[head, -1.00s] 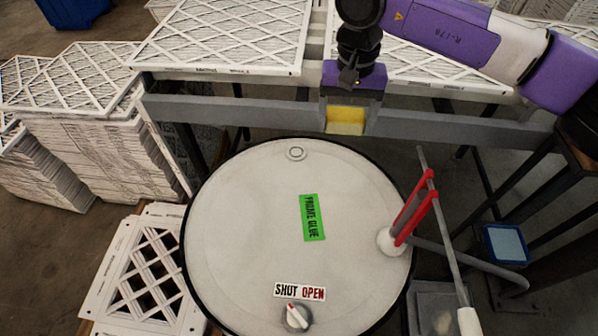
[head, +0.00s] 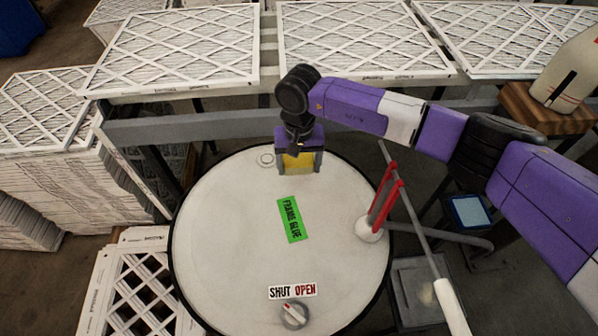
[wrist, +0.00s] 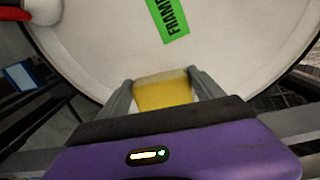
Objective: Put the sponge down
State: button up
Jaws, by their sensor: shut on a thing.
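The yellow sponge (head: 298,162) is between the fingers of my gripper (head: 299,166), which is shut on it. In the head view they are over the far part of the round white drum lid (head: 225,220). In the wrist view the sponge (wrist: 163,92) shows between the two grey fingertips (wrist: 163,88), with the lid (wrist: 95,45) beyond it. I cannot tell whether the sponge touches the lid.
A green label (head: 290,219) lies mid-lid, with a knob (head: 294,314) near the front edge. A red-handled valve (head: 380,210) stands at the lid's right. Stacked white filters (head: 180,45) lie behind a grey rail (head: 200,128). A white bottle (head: 568,70) stands at right.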

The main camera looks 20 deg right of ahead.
aim_at(299, 174)
jog(key=shift+f+p, duration=0.4)
jog(key=shift+f, duration=1.9)
jog(key=shift+f, duration=0.15)
jog(key=o, duration=1.2)
notch_tip(299, 174, up, 12)
jog(key=b, duration=0.3)
